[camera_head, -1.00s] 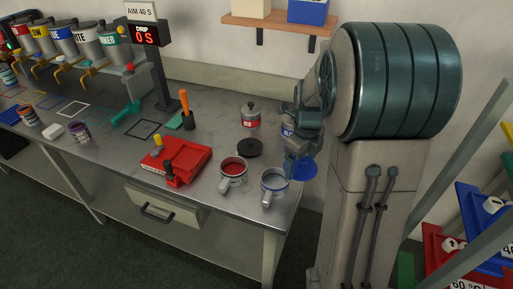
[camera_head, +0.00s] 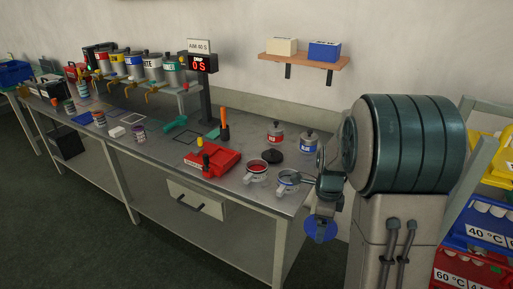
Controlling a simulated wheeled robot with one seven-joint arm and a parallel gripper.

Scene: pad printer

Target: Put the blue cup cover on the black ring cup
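A blue disc, the blue cup cover (camera_head: 321,230), hangs below my gripper (camera_head: 324,212), which appears shut on it; the fingertips are small and partly hidden. It is held in the air past the table's right end. Two handled cups stand near that end.
A red tool block (camera_head: 212,162) is left of the cups. A red-labelled can (camera_head: 275,136) and a blue-labelled can (camera_head: 308,146) stand behind. The metal table (camera_head: 160,146) runs far left. Shelves with red and blue bins (camera_head: 470,250) stand at the right.

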